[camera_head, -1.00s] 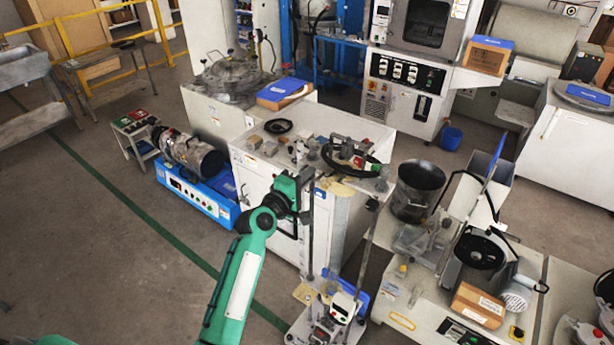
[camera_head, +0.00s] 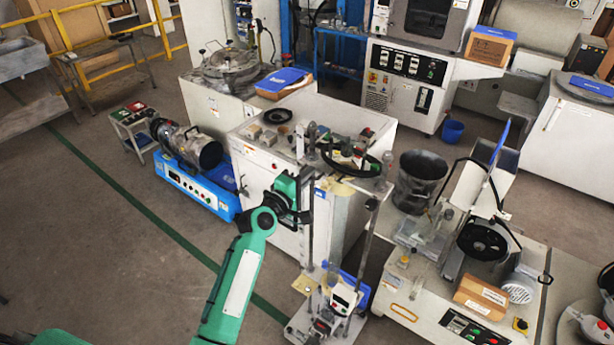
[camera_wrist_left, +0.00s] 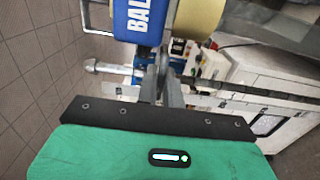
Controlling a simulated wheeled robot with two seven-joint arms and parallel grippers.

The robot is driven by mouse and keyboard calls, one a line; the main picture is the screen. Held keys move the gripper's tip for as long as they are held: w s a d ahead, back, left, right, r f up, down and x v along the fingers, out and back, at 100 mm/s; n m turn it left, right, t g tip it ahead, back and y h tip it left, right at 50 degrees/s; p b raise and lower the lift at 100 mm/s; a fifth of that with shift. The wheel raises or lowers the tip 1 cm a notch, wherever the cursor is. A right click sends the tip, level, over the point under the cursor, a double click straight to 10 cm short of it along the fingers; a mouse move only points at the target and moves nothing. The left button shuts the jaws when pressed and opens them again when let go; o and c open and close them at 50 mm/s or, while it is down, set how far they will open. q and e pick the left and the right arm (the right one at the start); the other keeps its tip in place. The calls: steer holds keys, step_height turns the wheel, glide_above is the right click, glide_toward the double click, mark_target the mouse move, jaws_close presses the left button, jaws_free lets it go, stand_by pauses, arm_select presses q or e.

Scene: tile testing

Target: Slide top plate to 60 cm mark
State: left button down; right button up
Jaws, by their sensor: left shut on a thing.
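A test stand with two upright posts (camera_head: 308,235) stands right of my left arm. Its top plate (camera_head: 366,187) is near the upper ends of the posts and carries a dark ring and several small fittings. A white meter (camera_head: 343,296) sits low on the stand. My left gripper (camera_head: 303,197) is beside the near post, just below the plate's level. In the left wrist view its fingers (camera_wrist_left: 168,82) are shut on a part of the stand; which part is hard to tell. A metal rod (camera_wrist_left: 106,69) and a pale strip (camera_wrist_left: 210,102) cross there. My right gripper is out of view.
A white cabinet (camera_head: 268,190) stands directly behind the stand. A blue machine (camera_head: 205,190) lies left of the cabinet. Open floor (camera_head: 110,245) lies to the left.

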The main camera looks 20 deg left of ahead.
arm_select(q)
steer(key=shift+f, duration=0.15)
steer(key=shift+f+b, duration=2.35)
steer(key=shift+f, duration=0.55)
step_height(320, 180, down, 6)
steer(key=b, duration=0.5)
